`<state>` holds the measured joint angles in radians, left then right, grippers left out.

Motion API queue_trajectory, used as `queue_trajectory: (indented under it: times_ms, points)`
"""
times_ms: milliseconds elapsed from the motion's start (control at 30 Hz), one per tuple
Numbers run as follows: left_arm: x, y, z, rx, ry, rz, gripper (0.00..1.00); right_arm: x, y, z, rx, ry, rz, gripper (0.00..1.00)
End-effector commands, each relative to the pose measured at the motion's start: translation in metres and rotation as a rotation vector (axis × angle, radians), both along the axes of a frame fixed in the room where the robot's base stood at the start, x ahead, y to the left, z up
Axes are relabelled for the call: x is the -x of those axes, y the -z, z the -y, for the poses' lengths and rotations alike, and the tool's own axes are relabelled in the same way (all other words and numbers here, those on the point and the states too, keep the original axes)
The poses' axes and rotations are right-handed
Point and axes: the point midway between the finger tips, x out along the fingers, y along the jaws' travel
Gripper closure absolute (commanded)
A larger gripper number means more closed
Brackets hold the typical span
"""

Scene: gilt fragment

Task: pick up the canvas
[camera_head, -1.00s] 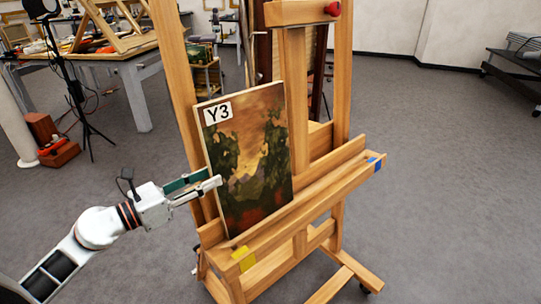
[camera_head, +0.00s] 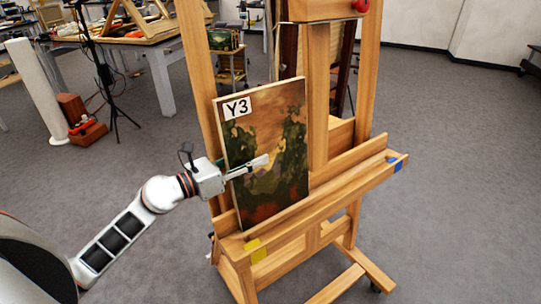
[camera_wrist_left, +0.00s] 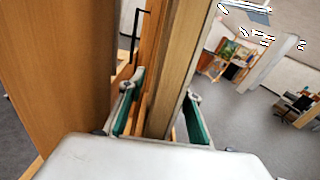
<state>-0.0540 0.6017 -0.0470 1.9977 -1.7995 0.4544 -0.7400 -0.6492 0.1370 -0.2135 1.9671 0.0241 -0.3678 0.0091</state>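The canvas (camera_head: 270,115) is a dark landscape painting with a "Y3" label. It leans upright on the ledge of a wooden easel (camera_head: 330,195). My left gripper (camera_head: 247,165) is at the canvas's left edge. One finger lies across the front of the painting, and the other is mostly hidden behind it. In the left wrist view, the pale canvas edge (camera_wrist_left: 180,65) runs between the two green-padded fingers of the left gripper (camera_wrist_left: 166,90). Gaps show beside the edge, so the fingers are open around it. My right gripper is not in view.
The easel's left upright (camera_head: 199,75) stands close behind the gripper. Yellow tape (camera_head: 256,250) and blue tape (camera_head: 396,165) mark the ledge. A cluttered table (camera_head: 150,45) and a tripod stand (camera_head: 105,80) are at the back left. The floor on the right is clear.

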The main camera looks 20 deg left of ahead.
Motion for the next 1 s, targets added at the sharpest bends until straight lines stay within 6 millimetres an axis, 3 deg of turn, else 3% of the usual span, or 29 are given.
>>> queue_trajectory:
  times_ms: [333,467,833,1000]
  points:
    - [-0.006,0.000,0.004,-0.001,-0.001,0.000,0.67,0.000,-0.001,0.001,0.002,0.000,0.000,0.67]
    - [-0.006,0.000,0.004,-0.001,-0.001,0.000,1.00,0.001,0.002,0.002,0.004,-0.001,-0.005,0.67]
    - [-0.006,-0.004,0.004,-0.002,-0.001,0.003,1.00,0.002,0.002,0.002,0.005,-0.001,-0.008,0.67]
    - [-0.006,-0.026,0.004,-0.003,0.000,0.007,1.00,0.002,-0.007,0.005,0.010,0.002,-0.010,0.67]
